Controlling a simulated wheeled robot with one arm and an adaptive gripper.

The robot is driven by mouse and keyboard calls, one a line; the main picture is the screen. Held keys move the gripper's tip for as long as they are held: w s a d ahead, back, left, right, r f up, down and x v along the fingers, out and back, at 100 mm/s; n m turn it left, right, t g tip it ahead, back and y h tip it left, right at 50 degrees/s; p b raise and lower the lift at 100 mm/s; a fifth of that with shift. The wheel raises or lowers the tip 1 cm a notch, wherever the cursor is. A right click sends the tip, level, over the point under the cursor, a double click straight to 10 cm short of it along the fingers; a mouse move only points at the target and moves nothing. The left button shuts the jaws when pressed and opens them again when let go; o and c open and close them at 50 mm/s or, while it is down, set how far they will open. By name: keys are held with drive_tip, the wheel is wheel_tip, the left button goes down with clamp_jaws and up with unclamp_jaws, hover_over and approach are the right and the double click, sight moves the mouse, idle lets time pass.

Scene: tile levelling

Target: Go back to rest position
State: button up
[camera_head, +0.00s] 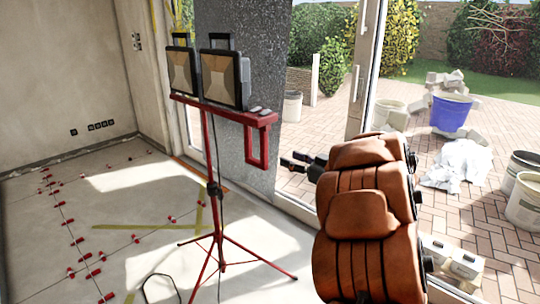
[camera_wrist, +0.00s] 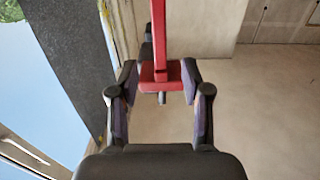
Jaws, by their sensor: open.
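My gripper (camera_wrist: 160,108) is open in the wrist view, its two dark fingers apart with nothing held between them. A red bar of the work-light stand (camera_wrist: 159,40) shows ahead, in line with the gap between the fingers. In the head view my gripper (camera_head: 293,162) shows small and dark at the end of my arm, just right of the stand's red bracket and apart from it. My arm is covered in orange-brown padding and hides part of the door frame and the terrace.
The red tripod stand (camera_head: 212,150) carries two work lights (camera_head: 222,78), its legs spread on the floor. Tiles with several red levelling clips (camera_head: 84,257) cover the floor at left. A grey wall panel (camera_head: 262,100) and glass door stand behind. Outside are a blue bucket (camera_head: 450,112) and rubble.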

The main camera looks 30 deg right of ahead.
drive_tip(key=shift+w, duration=0.1)
drive_tip(key=s+a+f+m+g+h, duration=0.6)
drive_tip(key=s+a+f+g+h, duration=0.3)
drive_tip(key=s+a+g, duration=0.5)
drive_tip(key=s+a+f+n+g+y, duration=0.1)
drive_tip(key=s+a+f+g+y, duration=0.15)
drive_tip(key=s+a, duration=0.65)
drive_tip(key=s+a+f+n+g+y, duration=0.25)
drive_tip(key=s+a, duration=0.35)
drive_tip(key=s, duration=0.6)
wheel_tip(320, 180, up, 18)
drive_tip(key=s+a+p, duration=0.1)
drive_tip(key=a+p, duration=0.1)
drive_tip(key=p, duration=1.4)
drive_tip(key=shift+s+r+p, duration=0.2)
drive_tip(key=shift+p, duration=0.15)
